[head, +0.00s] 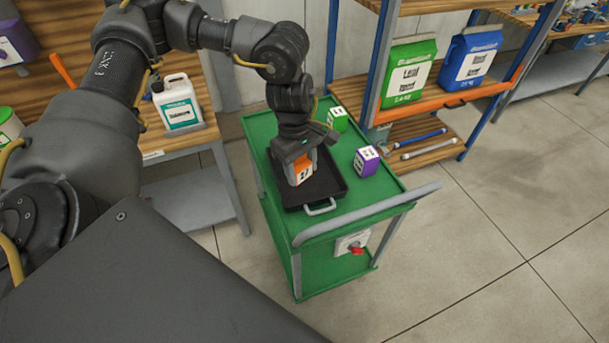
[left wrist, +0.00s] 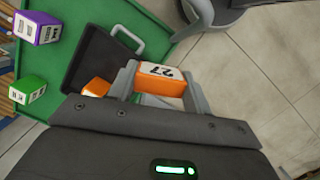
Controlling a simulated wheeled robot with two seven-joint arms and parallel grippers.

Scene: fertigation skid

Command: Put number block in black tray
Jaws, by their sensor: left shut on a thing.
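The orange number block (head: 299,172) has a white face with dark digits. My left gripper (head: 297,163) points down and is shut on it over the black tray (head: 329,180), which lies on the green cart. In the left wrist view the block (left wrist: 162,79) sits between the two grey fingers, with "27" readable on its white face. The tray (left wrist: 103,55) is beside it there. Another orange patch (left wrist: 96,87) shows at the tray, partly hidden by my gripper. I cannot tell whether the held block touches the tray floor. My right gripper is not in view.
A green block (head: 337,119) and a purple block (head: 366,161) stand on the green cart top (head: 262,125) behind and right of the tray. The tray has a grey handle (head: 320,208). The cart's grey push bar (head: 370,212) runs along the near edge.

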